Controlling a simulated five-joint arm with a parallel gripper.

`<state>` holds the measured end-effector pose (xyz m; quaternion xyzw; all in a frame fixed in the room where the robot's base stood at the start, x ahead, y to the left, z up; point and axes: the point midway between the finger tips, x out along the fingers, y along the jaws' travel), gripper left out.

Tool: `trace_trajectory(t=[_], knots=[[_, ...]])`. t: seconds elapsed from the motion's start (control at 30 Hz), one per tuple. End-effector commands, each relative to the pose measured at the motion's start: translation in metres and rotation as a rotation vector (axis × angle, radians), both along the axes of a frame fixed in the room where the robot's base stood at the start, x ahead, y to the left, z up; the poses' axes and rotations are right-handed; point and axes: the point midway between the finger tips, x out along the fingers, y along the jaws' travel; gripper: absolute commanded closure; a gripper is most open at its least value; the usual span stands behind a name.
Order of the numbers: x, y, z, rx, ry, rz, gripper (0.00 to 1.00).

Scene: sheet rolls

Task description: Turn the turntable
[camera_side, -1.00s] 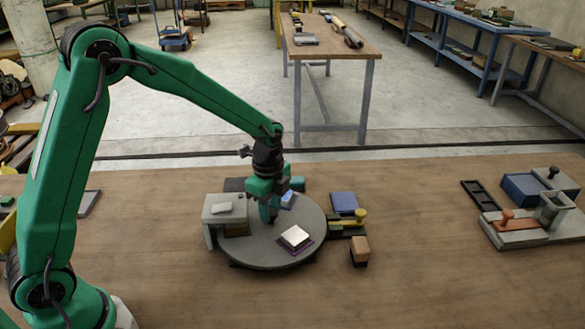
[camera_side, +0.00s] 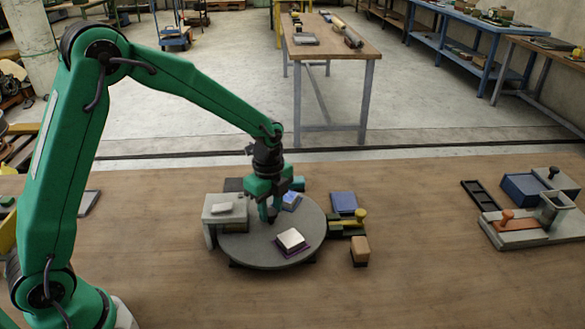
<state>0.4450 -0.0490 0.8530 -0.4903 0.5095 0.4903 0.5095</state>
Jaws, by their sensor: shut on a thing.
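The turntable (camera_side: 245,248) is a round grey disc on the wooden bench. A silver block (camera_side: 291,239) on a purple pad sits on its front right part. A blue block (camera_side: 290,201) with a pale edge sits on its back right part. My gripper (camera_side: 269,217) points down over the disc's back half, left of the blue block. Its jaws are shut at the disc, holding a part of the turntable that the fingers hide.
A grey stand (camera_side: 224,208) with a pale piece on top is close at the disc's left. A blue block (camera_side: 343,203), a yellow-knobbed fixture (camera_side: 358,220) and a tan block (camera_side: 360,249) stand at its right. A grey fixture (camera_side: 520,232) is far right. The front bench is clear.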

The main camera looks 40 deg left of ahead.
Motion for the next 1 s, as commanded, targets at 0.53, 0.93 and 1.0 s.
trace_trajectory(t=[0.53, 0.93, 1.0], knots=[[0.000, 0.000, 0.003, 0.000, -0.001, 0.000, 0.46], [0.001, 0.000, 0.042, 0.000, -0.005, -0.001, 0.46], [0.001, 0.000, 0.052, 0.000, -0.005, -0.001, 0.46]])
